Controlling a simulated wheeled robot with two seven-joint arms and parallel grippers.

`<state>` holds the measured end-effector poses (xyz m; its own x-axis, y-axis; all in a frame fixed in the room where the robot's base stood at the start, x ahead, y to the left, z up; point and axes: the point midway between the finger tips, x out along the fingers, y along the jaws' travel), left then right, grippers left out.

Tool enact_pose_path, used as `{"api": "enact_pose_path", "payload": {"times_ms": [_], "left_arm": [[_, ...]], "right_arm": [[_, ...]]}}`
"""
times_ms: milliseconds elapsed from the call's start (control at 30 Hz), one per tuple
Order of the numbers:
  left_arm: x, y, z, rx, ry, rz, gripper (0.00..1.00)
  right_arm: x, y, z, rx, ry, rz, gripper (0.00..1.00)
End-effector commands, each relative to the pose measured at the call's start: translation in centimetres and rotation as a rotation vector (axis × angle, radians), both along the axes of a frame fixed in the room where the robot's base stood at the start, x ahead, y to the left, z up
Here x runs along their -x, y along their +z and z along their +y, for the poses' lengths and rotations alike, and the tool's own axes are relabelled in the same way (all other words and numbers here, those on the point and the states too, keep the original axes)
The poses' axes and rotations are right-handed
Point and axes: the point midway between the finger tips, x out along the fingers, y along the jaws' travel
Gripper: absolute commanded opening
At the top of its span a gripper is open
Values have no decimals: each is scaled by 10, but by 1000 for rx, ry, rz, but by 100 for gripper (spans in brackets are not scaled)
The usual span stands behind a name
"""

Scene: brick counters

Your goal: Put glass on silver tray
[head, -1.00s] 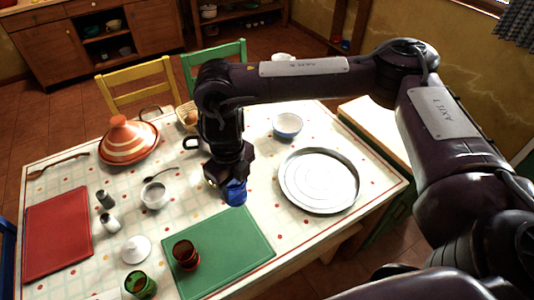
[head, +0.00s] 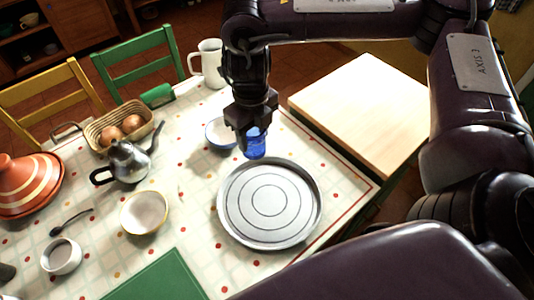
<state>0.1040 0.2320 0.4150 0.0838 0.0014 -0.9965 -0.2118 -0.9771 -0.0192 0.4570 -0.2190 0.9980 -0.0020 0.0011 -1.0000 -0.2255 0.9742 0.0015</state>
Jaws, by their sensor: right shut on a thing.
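My right gripper (head: 250,122) is shut on a blue glass (head: 256,146) and points down. It holds the glass upright just beyond the far rim of the silver tray. The silver tray (head: 270,235) is a round metal dish with rings on its base, lying flat near the table's right edge, and it looks empty. I cannot tell how high the glass is above the table. My left gripper does not show.
A blue-white bowl (head: 219,134) stands just left of my right gripper. A green board (head: 158,279) lies at the front. A wooden counter (head: 365,110) is at the right.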

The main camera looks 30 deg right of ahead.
Motion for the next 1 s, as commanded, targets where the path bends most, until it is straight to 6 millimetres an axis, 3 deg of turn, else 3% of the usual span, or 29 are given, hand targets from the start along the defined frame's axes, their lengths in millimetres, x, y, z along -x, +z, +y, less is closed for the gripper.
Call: {"api": "enact_pose_path", "payload": {"times_ms": [100, 400, 900, 1000], "left_arm": [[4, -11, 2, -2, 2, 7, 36], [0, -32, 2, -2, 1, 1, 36], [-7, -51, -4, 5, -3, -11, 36], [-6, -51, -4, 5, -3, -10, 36]], "right_arm": [[2, -37, 0, -2, -2, 10, 23], [2, -115, 0, -1, -3, 6, 23], [1, -176, 1, -1, -1, 3, 23], [0, -179, 1, 0, 0, 0, 23]]}}
